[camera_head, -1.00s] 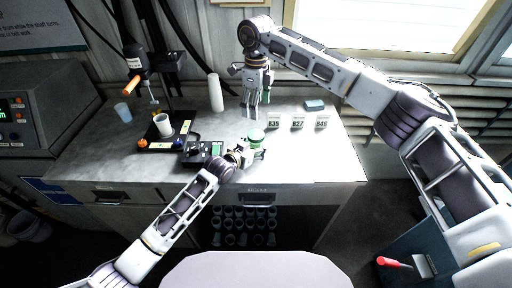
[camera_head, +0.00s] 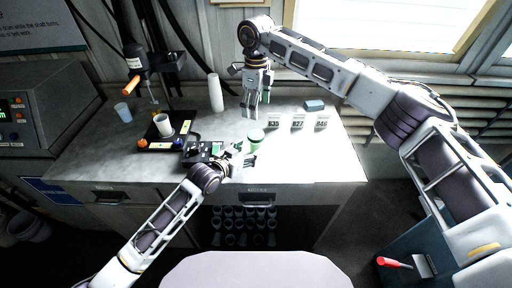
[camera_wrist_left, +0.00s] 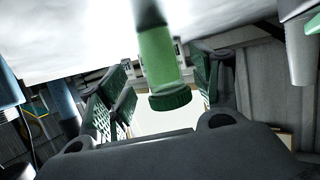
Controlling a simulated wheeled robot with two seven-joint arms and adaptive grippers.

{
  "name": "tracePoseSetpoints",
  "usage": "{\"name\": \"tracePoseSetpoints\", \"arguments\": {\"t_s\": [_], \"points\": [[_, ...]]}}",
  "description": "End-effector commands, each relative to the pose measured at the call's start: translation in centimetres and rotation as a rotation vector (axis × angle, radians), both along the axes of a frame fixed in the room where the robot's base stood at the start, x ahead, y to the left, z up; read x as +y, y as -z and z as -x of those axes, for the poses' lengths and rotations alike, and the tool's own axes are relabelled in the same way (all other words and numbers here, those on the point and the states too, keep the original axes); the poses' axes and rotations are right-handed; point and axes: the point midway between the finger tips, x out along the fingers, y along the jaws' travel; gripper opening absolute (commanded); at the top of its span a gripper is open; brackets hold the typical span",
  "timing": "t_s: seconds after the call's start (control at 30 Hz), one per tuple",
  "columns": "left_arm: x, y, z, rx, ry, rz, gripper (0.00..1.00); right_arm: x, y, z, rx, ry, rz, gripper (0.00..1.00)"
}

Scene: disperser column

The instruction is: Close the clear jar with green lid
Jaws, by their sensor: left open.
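The clear jar with green lid (camera_head: 255,138) stands upright on the workbench near its front edge, right of the black control box. In the upside-down left wrist view, its greenish body (camera_wrist_left: 157,58) and dark green lid (camera_wrist_left: 170,98) show between the two finger outlines. My left gripper (camera_head: 247,157) is open, just in front of the jar in the head view. I see no clear contact with the jar. My right gripper (camera_head: 251,106) hangs pointing down above the bench behind the jar; its finger gap is too small to judge.
Three labelled containers, 835 (camera_head: 274,121), 827 (camera_head: 298,121) and 846 (camera_head: 321,121), stand right of the jar. A black control box (camera_head: 203,151) and a disperser stand with a white cup (camera_head: 164,125) are to the left. A white bottle (camera_head: 215,92) stands behind. The bench's right front is clear.

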Motion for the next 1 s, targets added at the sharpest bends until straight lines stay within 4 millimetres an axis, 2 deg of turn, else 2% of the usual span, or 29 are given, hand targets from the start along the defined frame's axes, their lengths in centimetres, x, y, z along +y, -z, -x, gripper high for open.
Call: {"name": "tracePoseSetpoints", "arguments": {"t_s": [0.5, 1.0], "points": [[2.7, -1.7, 3.8, 0.000, -0.001, -0.002, 0.64, 0.0, 0.0, 0.0, 0.000, 0.000, 0.000, 0.79], [2.9, -1.9, 4.3, 0.000, 0.000, 0.000, 0.64, 0.0, 0.0, 0.0, 0.000, 0.000, 0.000, 0.79]]}}
